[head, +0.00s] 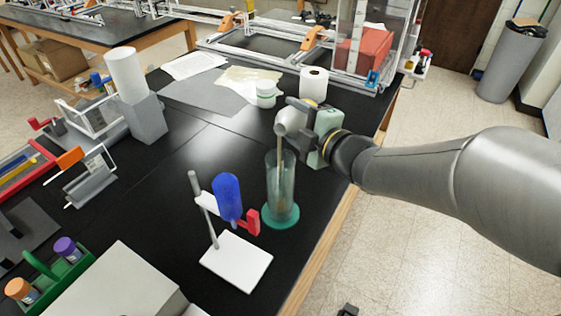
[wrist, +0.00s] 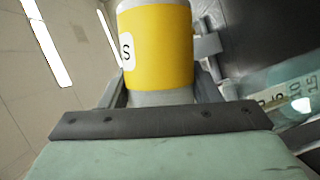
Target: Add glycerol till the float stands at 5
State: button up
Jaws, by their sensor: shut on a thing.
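My gripper (head: 303,128) is shut on a bottle with a yellow band and a white label reading "S" (wrist: 160,48). In the head view the bottle's pale end (head: 287,121) is tipped over the mouth of the clear cylinder (head: 270,180). The cylinder stands upright on a green round base. A thin tan line runs down from the bottle end into the cylinder; I cannot tell whether it is a stream or the float's stem. In the wrist view a scale marked 5, 10 and 15 (wrist: 283,97) shows at the right. The liquid level and float reading are unclear.
A stand with a blue vessel (head: 228,197) and red clamp is close left of the cylinder. A white-lidded jar (head: 266,95) and paper roll (head: 313,84) stand behind. A green rack (head: 57,280) is at front left. The black table's middle is clear.

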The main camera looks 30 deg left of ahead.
jog(key=shift+r, duration=0.1)
jog(key=shift+n+b, duration=0.3)
jog(key=shift+b, duration=0.6)
dwell(0.5)
